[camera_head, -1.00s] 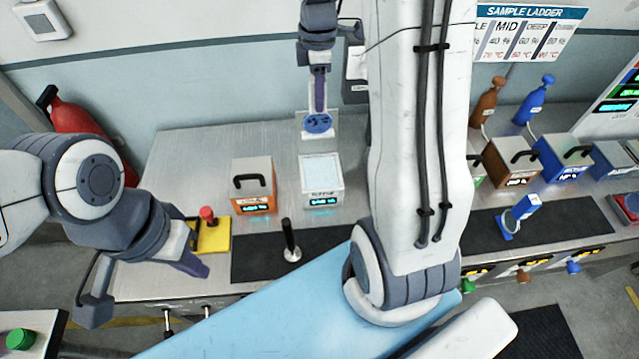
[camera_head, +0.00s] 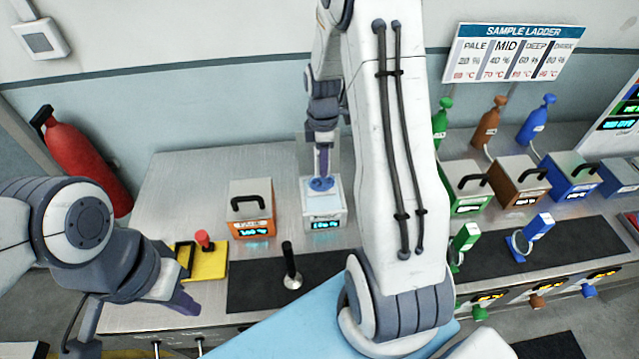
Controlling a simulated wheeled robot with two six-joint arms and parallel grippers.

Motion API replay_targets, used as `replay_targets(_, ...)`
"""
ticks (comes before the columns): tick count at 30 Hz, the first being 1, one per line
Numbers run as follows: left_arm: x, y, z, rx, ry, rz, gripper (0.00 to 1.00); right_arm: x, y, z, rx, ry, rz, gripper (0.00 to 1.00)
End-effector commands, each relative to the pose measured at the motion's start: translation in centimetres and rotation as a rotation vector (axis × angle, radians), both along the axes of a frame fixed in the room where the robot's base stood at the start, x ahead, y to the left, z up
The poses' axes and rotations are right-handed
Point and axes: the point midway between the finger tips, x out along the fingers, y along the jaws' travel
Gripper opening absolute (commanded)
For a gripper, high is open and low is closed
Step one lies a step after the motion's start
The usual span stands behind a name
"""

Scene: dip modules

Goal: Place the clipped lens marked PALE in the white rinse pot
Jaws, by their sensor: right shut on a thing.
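The white rinse pot (camera_head: 324,222) stands on the steel bench, a pale box with a lit display on its front. My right gripper (camera_head: 321,165) points down over its back part. It is shut on a lens, a dark blue disc (camera_head: 320,185), whose marking I cannot read. The disc overlaps the pot's top in the picture; whether it is inside or just above, I cannot tell. On the dark mat at right lie a green-clipped lens (camera_head: 467,237), partly hidden by my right arm, and a blue-clipped lens (camera_head: 540,226). My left gripper (camera_head: 185,302) hangs at the bench's front left; its jaw opening is unclear.
An orange-fronted pot (camera_head: 252,228) with a black handle stands left of the white pot. A yellow box with a red button (camera_head: 205,262) is at left. Green, brown and blue lidded pots (camera_head: 573,172) line the right side.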

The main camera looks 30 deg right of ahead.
Motion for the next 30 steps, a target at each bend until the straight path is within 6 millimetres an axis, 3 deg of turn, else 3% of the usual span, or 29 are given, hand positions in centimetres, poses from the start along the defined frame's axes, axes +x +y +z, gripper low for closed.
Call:
replay_targets(4,0.0,0.0,1.1,0.0,0.0,-0.002,0.0,0.0,0.1,-2.9,0.002,0.004,0.001,0.0)
replay_targets(18,0.0,0.0,2.5,0.0,0.0,-0.004,0.0,0.1,0.2,-8.1,0.0,0.001,0.003,0.0)
replay_targets(30,0.0,0.0,2.1,0.0,0.0,-0.004,0.0,0.1,0.2,-8.9,-0.001,-0.002,0.004,0.0)
